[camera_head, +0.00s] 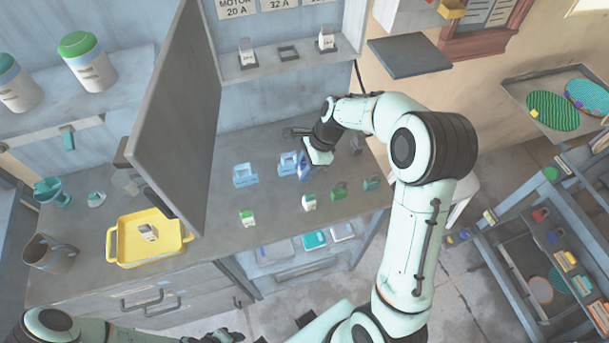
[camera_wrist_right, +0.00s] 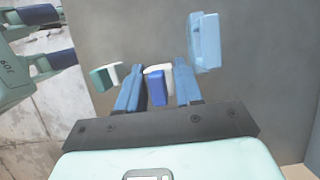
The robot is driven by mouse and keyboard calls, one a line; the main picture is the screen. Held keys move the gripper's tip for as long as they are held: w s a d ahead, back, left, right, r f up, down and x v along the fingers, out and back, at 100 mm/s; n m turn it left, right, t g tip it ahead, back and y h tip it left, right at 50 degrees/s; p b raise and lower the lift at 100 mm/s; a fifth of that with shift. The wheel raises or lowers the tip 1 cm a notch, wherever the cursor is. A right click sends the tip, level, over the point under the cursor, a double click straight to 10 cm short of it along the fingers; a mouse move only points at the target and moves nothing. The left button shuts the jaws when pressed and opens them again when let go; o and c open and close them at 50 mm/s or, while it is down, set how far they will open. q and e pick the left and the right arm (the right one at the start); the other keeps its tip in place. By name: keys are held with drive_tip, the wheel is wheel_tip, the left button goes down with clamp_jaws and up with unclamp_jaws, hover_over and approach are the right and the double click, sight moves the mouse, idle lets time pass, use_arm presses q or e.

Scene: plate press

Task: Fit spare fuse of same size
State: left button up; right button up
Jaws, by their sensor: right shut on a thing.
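My right gripper (camera_head: 303,170) reaches down over the grey bench; in the wrist view its two blue fingers (camera_wrist_right: 158,90) are shut on a small blue and white fuse (camera_wrist_right: 156,86). Its lower part is hidden behind the fingers and palm. A light blue piece (camera_head: 288,163) lies close beside the gripper, with another (camera_head: 245,175) further left. Above, a shelf row in the open cabinet has a white fuse (camera_head: 247,55) at left, an empty dark frame (camera_head: 288,52) in the middle and a white fuse (camera_head: 326,42) at right. My left arm shows at the bottom edge; its gripper state is unclear.
White-and-green fuses (camera_head: 247,217) and green pieces (camera_head: 339,190) lie along the bench front. A yellow tray (camera_head: 118,246) with a grey-white fuse (camera_head: 148,232) is at left. The open cabinet door (camera_head: 178,110) stands between tray and cabinet. A dark panel (camera_head: 410,57) juts out at upper right.

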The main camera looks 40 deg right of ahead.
drive_tip(key=shift+f, duration=1.85)
drive_tip(key=shift+f, duration=0.15)
drive_tip(key=o, duration=0.8)
drive_tip(key=shift+o, duration=0.2)
